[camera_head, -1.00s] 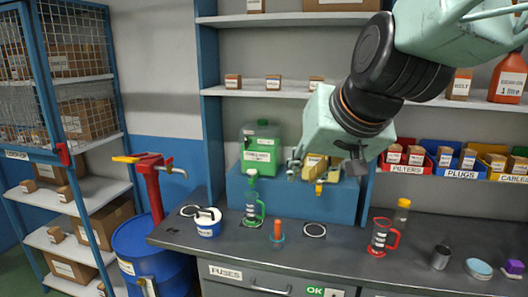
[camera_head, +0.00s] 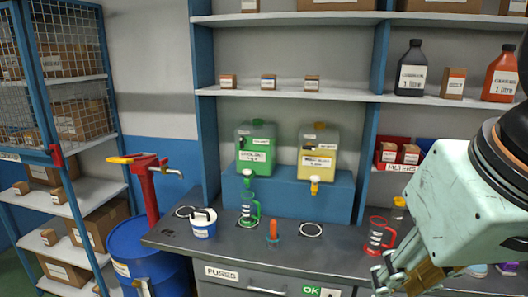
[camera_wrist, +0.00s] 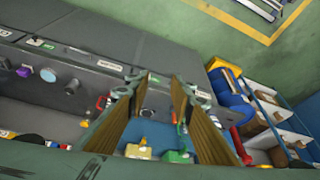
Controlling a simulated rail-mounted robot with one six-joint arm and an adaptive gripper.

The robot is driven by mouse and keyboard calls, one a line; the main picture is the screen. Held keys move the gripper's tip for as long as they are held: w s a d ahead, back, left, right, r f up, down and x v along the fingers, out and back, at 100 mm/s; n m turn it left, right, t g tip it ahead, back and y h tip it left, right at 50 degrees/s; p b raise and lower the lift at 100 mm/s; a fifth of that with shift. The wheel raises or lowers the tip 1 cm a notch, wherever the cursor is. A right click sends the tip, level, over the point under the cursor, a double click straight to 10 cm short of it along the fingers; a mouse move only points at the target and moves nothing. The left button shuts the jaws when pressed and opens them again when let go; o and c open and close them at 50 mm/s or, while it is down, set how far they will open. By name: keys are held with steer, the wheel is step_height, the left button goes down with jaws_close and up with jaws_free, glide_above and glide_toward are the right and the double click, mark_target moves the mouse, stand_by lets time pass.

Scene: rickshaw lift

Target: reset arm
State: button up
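My gripper (camera_head: 392,280) is at the lower right of the head view, over the right part of the grey bench (camera_head: 330,262). In the wrist view its two fingers (camera_wrist: 155,85) stand apart with nothing held between them. The wrist view is tilted and shows the bench front and the floor. My arm hides part of the right of the bench and shelves in the head view.
A red measuring jug (camera_head: 378,238) stands just left of my gripper. A green jug (camera_head: 248,208), a white tub (camera_head: 203,224) and an orange-topped item (camera_head: 272,232) stand further left. Green (camera_head: 255,148) and yellow (camera_head: 317,152) canisters sit on a blue stand (camera_head: 290,192).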

steer(key=shift+g, duration=0.3)
steer(key=s, duration=0.1)
steer(key=s+d, duration=0.1)
steer(key=s, duration=0.1)
steer(key=s+f, duration=0.1)
steer(key=shift+s+d+f, duration=0.1)
steer(key=shift+s+d, duration=0.25)
steer(key=shift+s, duration=0.05)
